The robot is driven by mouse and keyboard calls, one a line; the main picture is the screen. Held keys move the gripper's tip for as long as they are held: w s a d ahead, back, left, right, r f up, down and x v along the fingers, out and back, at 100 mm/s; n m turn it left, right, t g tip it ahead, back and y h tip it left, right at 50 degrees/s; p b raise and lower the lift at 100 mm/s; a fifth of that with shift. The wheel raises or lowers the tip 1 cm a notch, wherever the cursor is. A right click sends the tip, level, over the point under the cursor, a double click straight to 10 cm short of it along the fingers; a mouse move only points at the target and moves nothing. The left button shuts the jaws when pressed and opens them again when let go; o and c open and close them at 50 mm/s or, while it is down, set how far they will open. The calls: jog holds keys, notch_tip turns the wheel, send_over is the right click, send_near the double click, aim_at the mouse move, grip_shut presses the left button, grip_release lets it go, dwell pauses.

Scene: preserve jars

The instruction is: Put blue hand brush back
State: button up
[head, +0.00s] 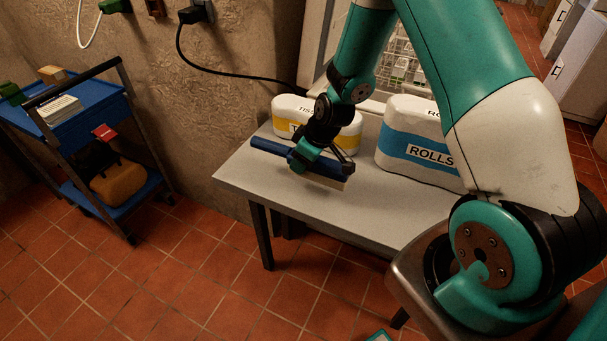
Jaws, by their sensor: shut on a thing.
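The blue hand brush (270,147) has a long blue handle and pale bristles at its right end. My gripper (306,160) is shut on it around the middle. The brush is held over the left part of the grey table (235,180), with the handle pointing left and the bristles facing down. I cannot tell whether the bristles touch the table top. The gripper and wrist hide part of the brush.
A white pack with a yellow band (290,113) and a larger white pack marked ROLLS (408,148) stand at the table's back. A blue trolley (78,128) with several items stands at left. A black cable (230,70) runs along the wall. Tiled floor between trolley and table is clear.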

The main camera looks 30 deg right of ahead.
aim_at(320, 160)
jog(key=shift+f, duration=2.95)
jog(key=o, duration=0.9)
jog(key=v, duration=1.1)
jog(key=shift+r, duration=0.1)
jog(key=shift+s+r, duration=0.1)
jog(key=shift+r, duration=0.25)
jog(key=s+a+r+y, duration=0.1)
jog(key=s+a+r, duration=0.2)
jog(key=a+r, duration=0.45)
jog(key=s+a+r+g, duration=0.1)
jog(key=s+a+r, duration=0.2)
jog(key=s, duration=0.3)
jog(key=s+a+r+g, duration=0.1)
jog(key=s+a+r, duration=0.2)
jog(key=s+r, duration=0.3)
jog(key=s+a+r+g, duration=0.1)
jog(key=s+a+r, duration=0.2)
jog(key=s, duration=0.4)
jog(key=shift+s+a+r+g+y, duration=0.15)
jog(key=shift+a+r+g, duration=0.05)
jog(key=shift+r, duration=0.15)
jog(key=shift+s+a+r+g+y, duration=0.1)
jog(key=shift+a+r+g+y, duration=0.1)
jog(key=shift+r, duration=0.2)
